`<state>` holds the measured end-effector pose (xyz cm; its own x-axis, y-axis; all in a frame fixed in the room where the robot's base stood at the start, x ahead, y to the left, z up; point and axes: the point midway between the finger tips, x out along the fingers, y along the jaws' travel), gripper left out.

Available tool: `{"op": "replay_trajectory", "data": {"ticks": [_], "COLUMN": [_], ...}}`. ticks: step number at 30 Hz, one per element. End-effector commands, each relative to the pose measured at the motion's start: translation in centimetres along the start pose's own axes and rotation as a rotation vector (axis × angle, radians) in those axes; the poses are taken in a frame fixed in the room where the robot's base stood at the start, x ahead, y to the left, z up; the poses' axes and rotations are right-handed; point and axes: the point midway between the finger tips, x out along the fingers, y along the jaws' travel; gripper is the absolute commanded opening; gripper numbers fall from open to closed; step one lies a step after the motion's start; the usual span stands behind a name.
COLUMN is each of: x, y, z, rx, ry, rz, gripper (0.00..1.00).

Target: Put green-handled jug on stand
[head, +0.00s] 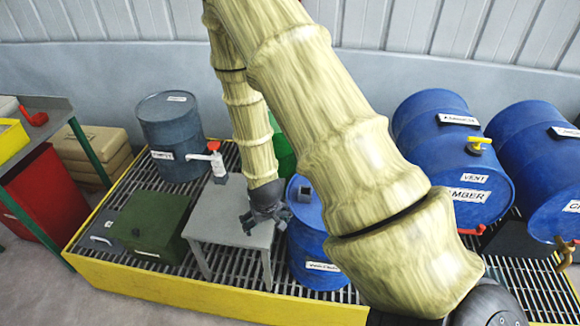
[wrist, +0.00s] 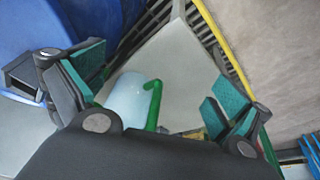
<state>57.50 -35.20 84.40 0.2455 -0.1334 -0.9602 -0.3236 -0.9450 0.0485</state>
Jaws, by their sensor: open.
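The jug (wrist: 128,98) is pale and whitish-blue with a green handle (wrist: 154,105). It shows in the wrist view between my spread fingers, over the grey stand top (wrist: 182,72). I cannot tell whether its base touches the stand. My gripper (wrist: 155,92) is open, with a teal-padded finger on each side of the jug and gaps between. In the head view my gripper (head: 258,216) is low over the right part of the small grey stand (head: 215,227). I cannot make out the jug there.
A blue drum (head: 306,250) stands close right of the stand. A green box (head: 150,225) is at its left, and a grey drum (head: 170,135) and red-topped bottle (head: 217,160) are behind. Blue drums (head: 450,150) lie at the right. A yellow-edged grating (head: 190,300) lies underneath.

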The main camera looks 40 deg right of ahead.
Motion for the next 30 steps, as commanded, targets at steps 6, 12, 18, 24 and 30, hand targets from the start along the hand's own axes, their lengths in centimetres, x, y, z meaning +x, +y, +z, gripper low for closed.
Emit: {"op": "replay_trajectory", "data": {"ticks": [6,12,18,24,30], "x": [3.8,5.3,5.3,4.9,4.9], "y": [-1.7,-2.8,-3.5,-3.8,-3.8], "z": [10.8,20.5,28.3,31.7,32.0], "rx": [-0.104,-0.189,-0.253,-0.279,-0.282], "ry": [-0.095,-0.176,-0.242,-0.271,-0.272], "rz": [-0.016,-0.045,-0.076,-0.094,-0.096], "gripper": [1.0,1.0,1.0,1.0,1.0]}}
